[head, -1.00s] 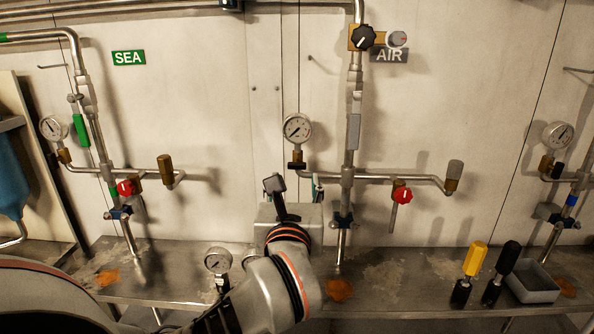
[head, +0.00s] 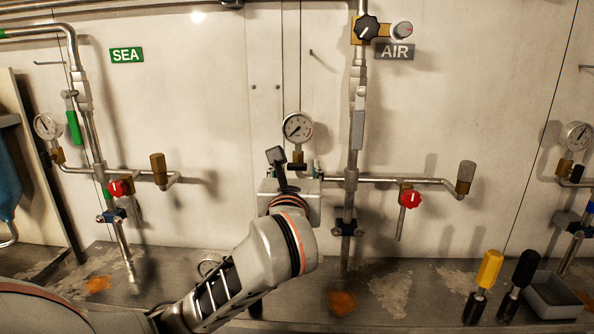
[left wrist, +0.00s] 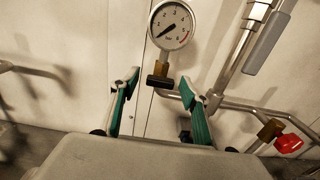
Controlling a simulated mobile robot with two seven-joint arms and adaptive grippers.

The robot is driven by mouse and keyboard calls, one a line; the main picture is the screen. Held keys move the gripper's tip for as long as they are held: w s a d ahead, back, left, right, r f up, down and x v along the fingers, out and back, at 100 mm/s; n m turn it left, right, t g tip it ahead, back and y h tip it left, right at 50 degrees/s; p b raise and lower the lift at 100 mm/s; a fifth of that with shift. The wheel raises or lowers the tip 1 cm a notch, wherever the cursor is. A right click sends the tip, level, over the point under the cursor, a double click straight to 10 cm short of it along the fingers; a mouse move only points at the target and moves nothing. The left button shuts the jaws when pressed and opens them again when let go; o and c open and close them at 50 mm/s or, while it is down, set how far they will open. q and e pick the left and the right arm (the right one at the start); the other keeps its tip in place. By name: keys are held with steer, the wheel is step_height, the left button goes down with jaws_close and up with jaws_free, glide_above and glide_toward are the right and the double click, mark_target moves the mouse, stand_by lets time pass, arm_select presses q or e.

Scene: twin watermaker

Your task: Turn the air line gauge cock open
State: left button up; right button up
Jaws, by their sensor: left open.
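The air line pressure gauge (head: 298,127) is round with a white face, on a short brass stem. Below it, the gauge cock has a black bar handle (left wrist: 158,81) lying crosswise to the stem; the handle also shows in the head view (head: 297,167). My left gripper (left wrist: 160,84) is open and empty, with one teal-padded finger on each side of the cock in the left wrist view. The handle appears ahead of and between the fingertips, with no visible contact. In the head view the wrist partly hides the gripper (head: 294,172). My right gripper is not in view.
The AIR pipe (head: 357,130) rises just right of the gripper. A side pipe carries a red-handled valve (head: 410,199). The SEA line has its own gauge (head: 47,126) and red valve (head: 120,187). Yellow (head: 488,270) and black (head: 525,268) handled tools stand beside a grey tray (head: 556,296).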

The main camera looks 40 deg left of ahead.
arm_select(q)
steer(key=shift+c, duration=0.4)
steer(key=c, duration=1)
steer(key=shift+c, duration=0.2)
